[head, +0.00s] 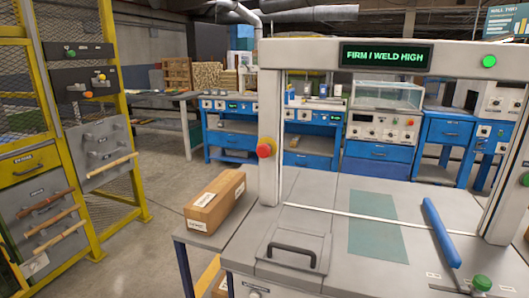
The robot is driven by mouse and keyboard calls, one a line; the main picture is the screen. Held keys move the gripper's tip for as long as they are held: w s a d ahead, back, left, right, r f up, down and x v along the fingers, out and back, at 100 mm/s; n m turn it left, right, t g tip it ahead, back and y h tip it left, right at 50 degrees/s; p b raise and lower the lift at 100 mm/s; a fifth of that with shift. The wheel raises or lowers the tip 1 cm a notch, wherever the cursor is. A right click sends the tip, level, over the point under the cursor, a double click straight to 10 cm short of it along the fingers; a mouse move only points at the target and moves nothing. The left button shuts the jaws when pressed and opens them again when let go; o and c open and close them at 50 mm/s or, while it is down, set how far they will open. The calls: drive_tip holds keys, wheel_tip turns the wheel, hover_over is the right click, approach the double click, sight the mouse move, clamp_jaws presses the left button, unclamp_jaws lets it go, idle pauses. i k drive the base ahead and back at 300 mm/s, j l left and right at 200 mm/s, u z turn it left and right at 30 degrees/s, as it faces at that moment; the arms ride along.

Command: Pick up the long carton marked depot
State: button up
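A long brown carton (216,202) lies on the left end of the grey machine bench, to the left of the machine's upright frame. White labels show on its top and near end; their print is too small to read surely. Its top and near sides are in clear view, with nothing resting on it. My gripper is not in view.
The bench (315,200) carries a grey lid with a dark handle (291,254), a green pad (378,240) and a long blue bar (441,232). The frame (270,130) bears a red knob (265,147). A yellow rack (80,140) stands left; open floor lies between.

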sight(205, 213)
drive_tip(key=j+z, duration=0.1)
drive_tip(key=z, duration=0.25)
drive_tip(key=j+z, duration=0.15)
drive_tip(key=z, duration=0.2)
drive_tip(key=j+z, duration=0.3)
drive_tip(key=j, duration=0.2)
drive_tip(key=k+j+z, duration=0.25)
drive_tip(key=j, duration=0.25)
drive_tip(key=j+z, duration=0.3)
drive_tip(key=j, duration=0.2)
drive_tip(key=k+j, duration=0.15)
drive_tip(key=j, duration=0.25)
drive_tip(key=k+j, duration=0.15)
drive_tip(key=j, duration=0.2)
drive_tip(key=k+j+z, duration=0.1)
drive_tip(key=j, duration=0.3)
drive_tip(key=k+j, duration=0.25)
drive_tip(key=j, duration=0.15)
drive_tip(key=k+j, duration=0.15)
drive_tip(key=j, duration=0.2)
drive_tip(key=k+j+z, duration=0.1)
drive_tip(key=j, duration=0.8)
drive_tip(key=i+j, duration=0.2)
